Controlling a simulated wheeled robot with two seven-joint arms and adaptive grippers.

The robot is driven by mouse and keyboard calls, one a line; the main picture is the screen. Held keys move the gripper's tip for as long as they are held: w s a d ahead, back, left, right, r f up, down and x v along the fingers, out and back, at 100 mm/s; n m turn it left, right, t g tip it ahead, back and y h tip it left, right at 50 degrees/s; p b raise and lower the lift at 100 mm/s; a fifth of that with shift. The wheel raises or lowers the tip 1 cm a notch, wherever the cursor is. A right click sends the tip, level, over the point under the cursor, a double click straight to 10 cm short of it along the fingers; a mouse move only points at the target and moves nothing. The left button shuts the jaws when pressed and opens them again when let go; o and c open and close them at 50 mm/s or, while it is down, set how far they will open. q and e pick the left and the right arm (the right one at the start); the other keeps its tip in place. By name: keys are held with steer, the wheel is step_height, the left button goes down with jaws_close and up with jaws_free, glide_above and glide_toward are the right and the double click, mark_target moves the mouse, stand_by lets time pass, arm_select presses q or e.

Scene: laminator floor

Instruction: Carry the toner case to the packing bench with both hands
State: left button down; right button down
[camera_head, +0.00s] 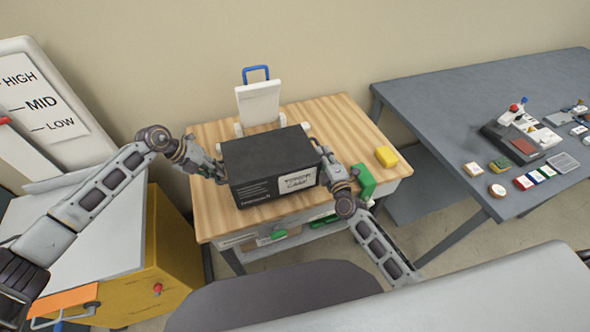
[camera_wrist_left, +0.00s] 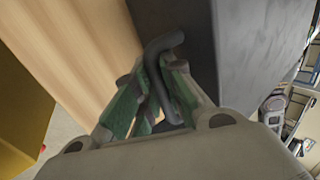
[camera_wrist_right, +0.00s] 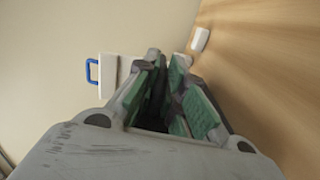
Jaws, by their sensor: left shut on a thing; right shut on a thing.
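The toner case is a black box (camera_head: 262,158) with a white label on its front. It is upright over the wooden-topped bench (camera_head: 343,118); I cannot tell whether its base touches the wood. My left gripper (camera_head: 220,173) is at its left side, and in the left wrist view its green-padded fingers (camera_wrist_left: 158,95) are shut on a dark bent handle (camera_wrist_left: 166,45) beside the case wall (camera_wrist_left: 225,50). My right gripper (camera_head: 328,158) is shut at the case's right side. In the right wrist view its fingers (camera_wrist_right: 168,85) hide what they hold.
A white stand with a blue handle (camera_head: 258,102) is behind the case. A yellow block (camera_head: 386,157) and a green item (camera_head: 365,181) are on the bench's right. A grey table (camera_head: 450,105) with small parts stands at right; a yellow cabinet (camera_head: 172,250) stands at left.

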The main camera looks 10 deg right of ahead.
arm_select(q)
steer(key=shift+f+b, duration=0.8)
arm_select(e)
steer(key=shift+f, duration=0.65)
arm_select(q)
steer(key=c, duration=1.5)
jaws_free()
arm_select(e)
steer(key=c, duration=1.5)
jaws_free()
arm_select(q)
steer(key=shift+r, duration=0.15)
arm_select(e)
steer(key=shift+f, duration=0.1)
arm_select(q)
steer(key=v, duration=1.2)
arm_select(e)
steer(key=shift+s, duration=0.15)
steer(key=s+d, duration=0.1)
steer(key=s, duration=1)
steer(key=shift+s+f, duration=0.25)
steer(key=shift+s, duration=0.1)
steer(key=shift+d, duration=0.1)
arm_select(q)
steer(key=shift+s, duration=0.1)
